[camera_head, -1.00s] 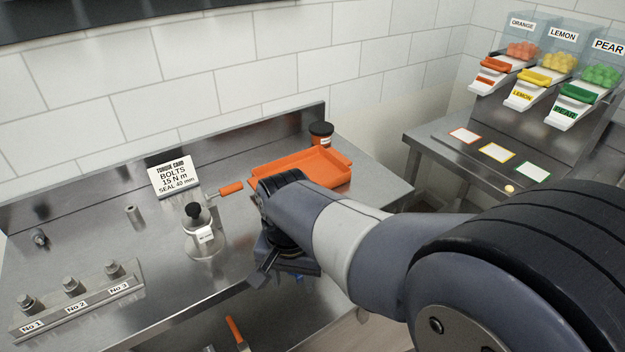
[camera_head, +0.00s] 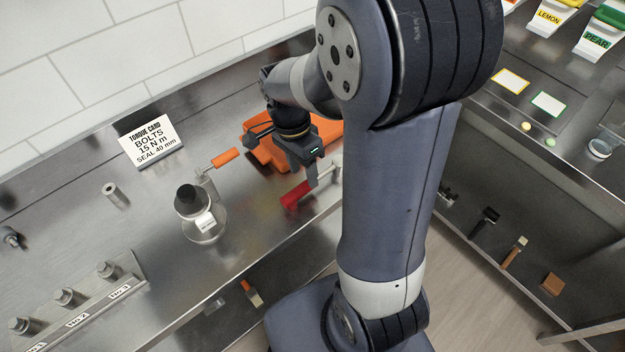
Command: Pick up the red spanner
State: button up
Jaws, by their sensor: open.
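The red spanner (camera_head: 295,195) lies on the steel bench near its front edge, in the head view. Its red handle points to the lower left, and a pale metal end shows at the right, partly behind my arm. My gripper (camera_head: 318,180) is just above the spanner, pointing down, with its jaws open. The fingers cover the middle of the spanner. I cannot tell whether they are around it or only above it.
An orange tray (camera_head: 262,153) sits behind my gripper. An orange-handled tool (camera_head: 225,157), a glass flask with a black top (camera_head: 203,222) and a torque card (camera_head: 150,140) stand to the left. A bolt rack (camera_head: 85,300) is at the far left front. A lower shelf holds tools.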

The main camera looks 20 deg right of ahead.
aim_at(306, 182)
jog(key=shift+s+d+f+p, duration=0.1)
jog(key=shift+s+f+p, duration=0.1)
jog(key=shift+f, duration=0.65)
jog(key=shift+s+d+f+p, duration=0.1)
jog(key=shift+s+f, duration=0.15)
jog(key=shift+f, duration=0.55)
jog(key=shift+s+d+f+p, duration=0.1)
jog(key=shift+s+f, duration=0.1)
jog(key=shift+f, duration=0.65)
grip_shut()
